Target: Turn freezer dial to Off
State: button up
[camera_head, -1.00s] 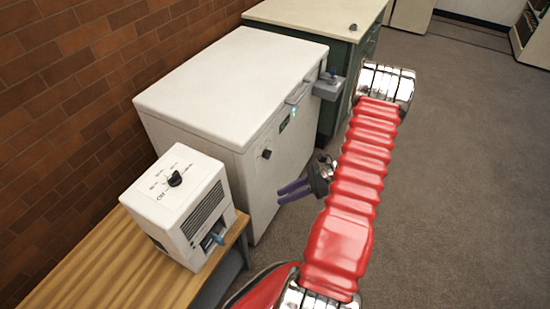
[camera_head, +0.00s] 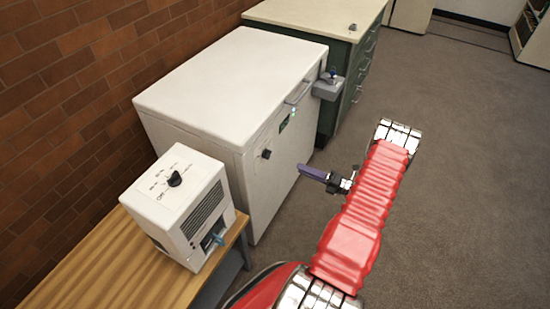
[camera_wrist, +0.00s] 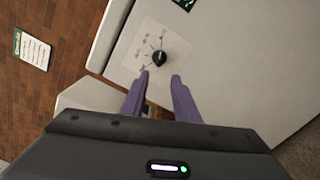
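The white chest freezer (camera_head: 235,90) stands against the brick wall. Its black dial (camera_head: 266,154) is on the front face. In the wrist view the dial (camera_wrist: 159,58) sits on a pale label plate (camera_wrist: 140,45) with small marks around it; I cannot read its setting. My gripper (camera_head: 301,168) is in front of the freezer, right of and slightly below the dial in the head view. In the wrist view its two purple fingers (camera_wrist: 161,76) are apart and empty, pointing at the dial, with the dial just beyond the gap between the tips.
A white box-shaped device (camera_head: 180,200) with its own black top dial (camera_head: 175,180) stands on a wooden bench (camera_head: 110,270) at lower left. A grey latch (camera_head: 328,86) juts from the freezer's far corner. A green cabinet (camera_head: 345,70) stands behind. The carpet (camera_head: 460,180) at right is clear.

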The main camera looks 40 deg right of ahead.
aim_at(267, 155)
jog(key=shift+w+a, duration=0.1)
dwell(0.3)
jog(key=x, duration=1.3)
jog(key=shift+w+a, duration=0.15)
jog(key=shift+w, duration=0.1)
